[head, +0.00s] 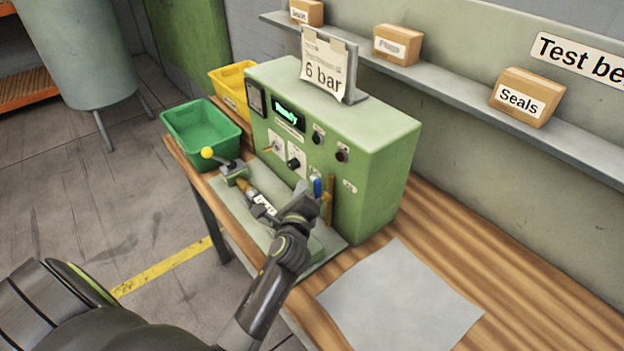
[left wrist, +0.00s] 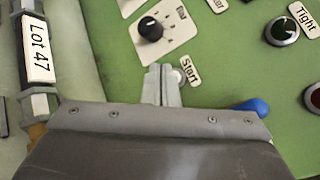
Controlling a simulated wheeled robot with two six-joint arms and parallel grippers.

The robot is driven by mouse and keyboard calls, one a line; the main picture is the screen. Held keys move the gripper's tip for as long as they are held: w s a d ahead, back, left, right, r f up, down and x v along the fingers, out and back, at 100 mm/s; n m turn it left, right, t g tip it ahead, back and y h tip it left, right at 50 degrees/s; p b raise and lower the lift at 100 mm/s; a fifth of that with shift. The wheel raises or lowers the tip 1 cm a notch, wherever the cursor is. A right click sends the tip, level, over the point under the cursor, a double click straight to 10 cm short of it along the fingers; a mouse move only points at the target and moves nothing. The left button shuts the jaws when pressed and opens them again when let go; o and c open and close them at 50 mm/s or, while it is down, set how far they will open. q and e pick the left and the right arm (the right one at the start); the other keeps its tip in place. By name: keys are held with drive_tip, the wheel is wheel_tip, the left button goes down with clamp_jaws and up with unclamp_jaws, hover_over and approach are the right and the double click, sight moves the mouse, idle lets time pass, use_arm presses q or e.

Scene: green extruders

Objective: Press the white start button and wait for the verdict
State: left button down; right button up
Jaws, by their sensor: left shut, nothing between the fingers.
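The green test box (head: 380,160) stands on the wooden bench, its small display (head: 289,110) reading "Ready" in green. My left gripper (head: 301,187) is at the lower front of the box, shut and empty. In the left wrist view its closed fingertips (left wrist: 163,72) are right beside the white start button (left wrist: 178,76), which is partly hidden behind them; the "Start" label (left wrist: 189,69) shows. I cannot tell whether they touch. A part labelled "Lot 47" (left wrist: 40,52) lies in the fixture in front of the box. The "Tight" lamp (left wrist: 281,29) looks dark. My right gripper is out of view.
A black knob (left wrist: 151,28) and a blue-handled lever (left wrist: 250,106) are close to my left gripper. A yellow-ball lever (head: 207,153) is at the fixture's left end. Green (head: 205,128) and yellow (head: 231,84) bins stand left. A grey sheet (head: 400,297) lies on the bench at right.

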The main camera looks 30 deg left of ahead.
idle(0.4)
use_arm(q)
drive_tip(key=shift+w+d, duration=0.15)
drive_tip(key=shift+w, duration=0.25)
drive_tip(key=shift+w+d, duration=0.1)
drive_tip(key=shift+w, duration=0.1)
idle(0.3)
drive_tip(key=shift+w+d+r, duration=0.1)
drive_tip(key=shift+w+r, duration=0.05)
drive_tip(key=shift+r, duration=0.2)
idle(0.8)
drive_tip(key=shift+f, duration=0.1)
drive_tip(key=shift+s+f+p, duration=0.2)
drive_tip(key=shift+s+p, duration=0.1)
drive_tip(key=shift+p, duration=0.05)
drive_tip(key=shift+s+a, duration=0.15)
drive_tip(key=shift+a, duration=0.1)
drive_tip(key=shift+s+a+f+p, duration=0.1)
drive_tip(key=shift+s+a+p, duration=0.2)
drive_tip(key=shift+s, duration=0.5)
drive_tip(key=shift+s+a+r+p, duration=0.15)
drive_tip(key=shift+s+a, duration=0.2)
drive_tip(key=shift+s, duration=0.4)
drive_tip(key=shift+s+a+f+p, duration=0.15)
drive_tip(key=shift+s+a+p, duration=0.15)
drive_tip(key=shift+s, duration=0.5)
